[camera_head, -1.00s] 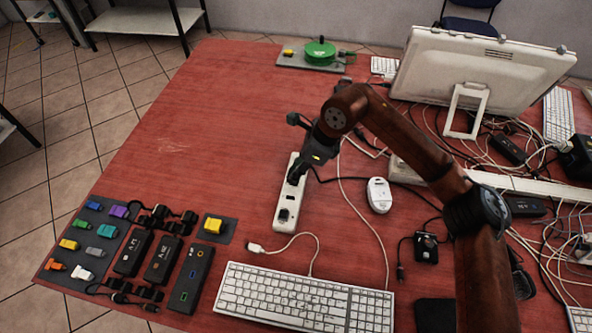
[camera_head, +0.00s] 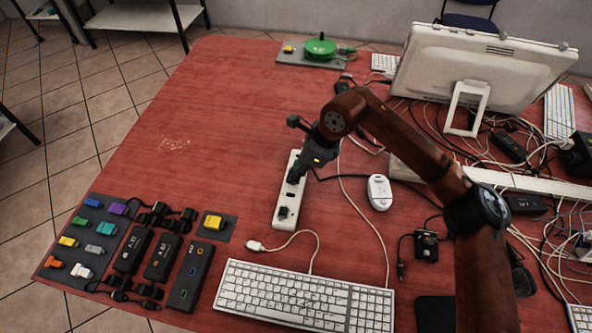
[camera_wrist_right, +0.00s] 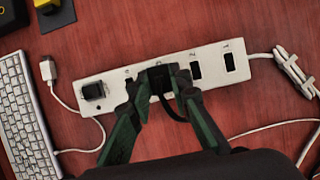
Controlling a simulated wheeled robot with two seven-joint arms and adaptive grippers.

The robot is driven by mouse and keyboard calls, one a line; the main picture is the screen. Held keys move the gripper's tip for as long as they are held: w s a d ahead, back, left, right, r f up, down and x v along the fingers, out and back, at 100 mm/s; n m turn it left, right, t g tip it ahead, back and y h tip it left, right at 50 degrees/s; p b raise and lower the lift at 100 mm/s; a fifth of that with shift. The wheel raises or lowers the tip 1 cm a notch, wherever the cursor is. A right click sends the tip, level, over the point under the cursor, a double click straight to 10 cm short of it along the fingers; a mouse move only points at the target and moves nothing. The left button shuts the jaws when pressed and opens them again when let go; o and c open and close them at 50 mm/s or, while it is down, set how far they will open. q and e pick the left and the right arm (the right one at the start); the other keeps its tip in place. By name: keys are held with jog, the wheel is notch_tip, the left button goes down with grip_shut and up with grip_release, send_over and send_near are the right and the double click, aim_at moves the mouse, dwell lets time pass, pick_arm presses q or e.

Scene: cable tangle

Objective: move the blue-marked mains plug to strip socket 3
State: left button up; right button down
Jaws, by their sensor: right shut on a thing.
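The white power strip (camera_head: 285,215) lies on the red table and also shows in the right wrist view (camera_wrist_right: 257,68). My right gripper (camera_wrist_right: 162,92) is shut on a black mains plug (camera_wrist_right: 160,76) at socket 3, third from the strip's corded end. The same plug shows dark under the gripper in the head view (camera_head: 294,176). The fingers hide its lower part, so I cannot tell whether it is fully seated. No blue mark shows on it. Sockets 1 (camera_wrist_right: 229,62) and 2 (camera_wrist_right: 195,71) are empty. My left gripper is out of view.
A white keyboard (camera_head: 305,297) lies in front of the strip and a white mouse (camera_head: 379,192) to its right. Adapters and coloured connectors stand at front left. A monitor (camera_head: 483,75) and tangled cables fill the right.

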jog(key=shift+f, duration=0.35)
jog(key=c, duration=1.7)
grip_release()
jog(key=shift+r, duration=0.1)
jog(key=v, duration=1.2)
